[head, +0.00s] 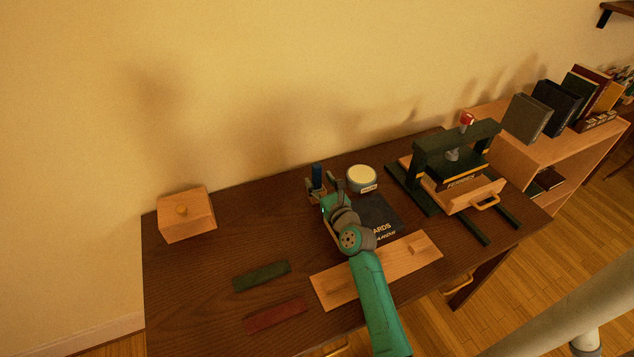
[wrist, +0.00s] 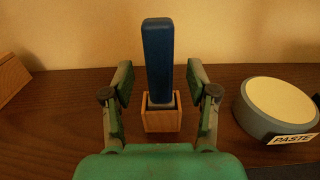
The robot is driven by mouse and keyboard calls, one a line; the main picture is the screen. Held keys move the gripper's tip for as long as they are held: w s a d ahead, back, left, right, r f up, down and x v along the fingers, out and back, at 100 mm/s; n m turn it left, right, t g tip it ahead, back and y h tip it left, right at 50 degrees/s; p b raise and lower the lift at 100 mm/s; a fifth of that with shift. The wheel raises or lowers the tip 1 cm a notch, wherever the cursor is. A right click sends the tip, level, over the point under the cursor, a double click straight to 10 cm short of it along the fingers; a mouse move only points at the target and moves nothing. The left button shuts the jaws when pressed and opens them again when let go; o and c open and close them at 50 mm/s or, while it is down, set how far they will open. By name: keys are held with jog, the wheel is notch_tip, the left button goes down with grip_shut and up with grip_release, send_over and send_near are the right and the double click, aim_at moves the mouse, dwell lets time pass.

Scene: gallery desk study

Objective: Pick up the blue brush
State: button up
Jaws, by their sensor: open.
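The blue brush (wrist: 158,58) stands upright in a small wooden holder (wrist: 162,119) in the wrist view, with its blue handle pointing up. In the head view the blue brush (head: 317,173) shows near the back of the dark desk. My gripper (wrist: 160,82) is open, one finger on each side of the brush with a gap to both. In the head view my gripper (head: 325,184) is at the brush and partly hides its holder. The lower end of the brush is hidden inside the holder.
A round tub labelled PASTE (wrist: 280,105) stands just right of my gripper. A wooden box with a knob (head: 186,214) is at the desk's left. A green press (head: 455,165) stands at the right. Green (head: 262,276) and red (head: 275,315) strips lie in front.

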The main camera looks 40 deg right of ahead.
aim_at(317, 165)
jog(key=shift+x, duration=1.15)
grip_shut()
notch_tip(317, 165, up, 10)
